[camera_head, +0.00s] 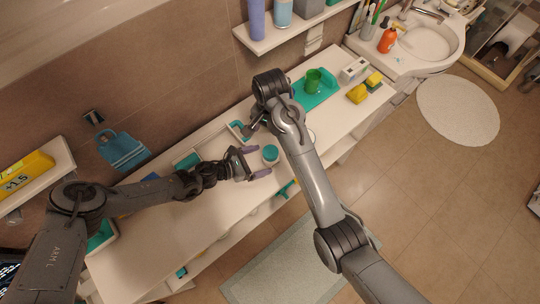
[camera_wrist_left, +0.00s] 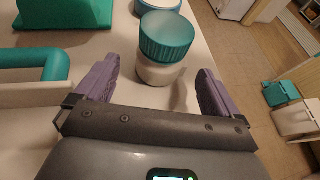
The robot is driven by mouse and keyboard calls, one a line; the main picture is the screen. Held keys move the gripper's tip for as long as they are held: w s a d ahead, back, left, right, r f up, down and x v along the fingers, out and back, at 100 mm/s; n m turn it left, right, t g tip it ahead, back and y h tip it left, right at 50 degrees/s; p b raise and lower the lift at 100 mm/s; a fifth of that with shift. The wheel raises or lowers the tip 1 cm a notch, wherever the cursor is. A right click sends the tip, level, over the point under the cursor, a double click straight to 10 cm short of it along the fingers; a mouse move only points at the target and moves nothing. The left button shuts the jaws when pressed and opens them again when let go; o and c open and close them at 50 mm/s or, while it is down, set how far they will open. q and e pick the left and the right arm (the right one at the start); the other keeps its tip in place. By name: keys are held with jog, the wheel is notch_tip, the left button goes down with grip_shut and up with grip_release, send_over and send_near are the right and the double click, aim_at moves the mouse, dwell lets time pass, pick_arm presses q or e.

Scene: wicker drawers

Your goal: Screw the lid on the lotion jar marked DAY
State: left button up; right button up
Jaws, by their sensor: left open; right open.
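A white jar (camera_wrist_left: 158,72) with a ribbed teal lid (camera_wrist_left: 167,37) on top stands upright on the white counter. The teal lid also shows in the head view (camera_head: 270,152). I cannot read any DAY marking, nor tell whether the lid is threaded on. My left gripper (camera_head: 256,163) is open, its purple fingers pointing toward the jar. In the left wrist view the jar stands just beyond and between the fingertips, with no clear contact. My right gripper (camera_head: 249,127) is open and empty, behind the jar near a tray; its fingertips are small and partly unclear.
A teal tray (camera_head: 318,94) with a green cup (camera_head: 313,80) and yellow sponges (camera_head: 357,93) are farther right. The near counter (camera_head: 215,220) is clear.

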pick_arm(q)
jog(key=v, duration=0.6)
jog(key=shift+s+a, duration=0.1)
jog(key=shift+r, duration=0.1)
